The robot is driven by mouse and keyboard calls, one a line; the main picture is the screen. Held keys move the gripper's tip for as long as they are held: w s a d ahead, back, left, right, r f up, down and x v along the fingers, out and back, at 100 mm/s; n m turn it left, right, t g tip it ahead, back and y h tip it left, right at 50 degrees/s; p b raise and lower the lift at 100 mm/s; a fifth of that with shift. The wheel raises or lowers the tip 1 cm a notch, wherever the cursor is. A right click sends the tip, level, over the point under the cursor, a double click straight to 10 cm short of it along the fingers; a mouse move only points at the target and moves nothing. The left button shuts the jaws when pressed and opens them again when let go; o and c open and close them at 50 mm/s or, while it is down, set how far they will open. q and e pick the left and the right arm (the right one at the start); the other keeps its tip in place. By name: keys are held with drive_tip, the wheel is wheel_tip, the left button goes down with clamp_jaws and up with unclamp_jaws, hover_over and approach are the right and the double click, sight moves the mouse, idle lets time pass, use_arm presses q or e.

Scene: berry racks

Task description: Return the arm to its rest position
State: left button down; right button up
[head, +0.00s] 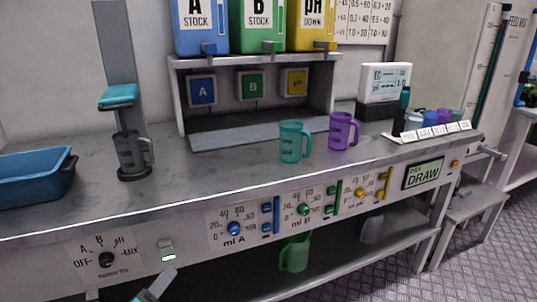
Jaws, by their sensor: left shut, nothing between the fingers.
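My left gripper (155,285) shows at the bottom edge, left of centre. Most of my left arm is outside the picture. My right gripper is not in view.
A teal jug (291,142) and a purple jug (342,131) stand on the bench. A grey jug (131,152) stands under a teal-topped post at left, near a blue tub (35,178). A green jug (294,253) is on the lower shelf. Floor is clear at lower right.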

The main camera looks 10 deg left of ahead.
use_arm(q)
drive_tip(key=s+d+n+g+y+p, duration=0.1)
drive_tip(key=s+d+n+g+p, duration=0.2)
drive_tip(key=n, duration=1)
drive_tip(key=s+d+n+g+y+p, duration=0.1)
drive_tip(key=s+d+n+g+p, duration=0.3)
drive_tip(key=s+d+n+p, duration=0.3)
drive_tip(key=s+d+n, duration=0.2)
drive_tip(key=s+n, duration=0.3)
drive_tip(key=n, duration=0.1)
drive_tip(key=shift+p, duration=0.3)
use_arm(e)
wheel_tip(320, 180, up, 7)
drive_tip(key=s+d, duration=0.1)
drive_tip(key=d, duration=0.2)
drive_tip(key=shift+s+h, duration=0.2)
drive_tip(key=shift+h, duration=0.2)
use_arm(q)
drive_tip(key=shift+s+y, duration=0.1)
drive_tip(key=shift+y, duration=0.2)
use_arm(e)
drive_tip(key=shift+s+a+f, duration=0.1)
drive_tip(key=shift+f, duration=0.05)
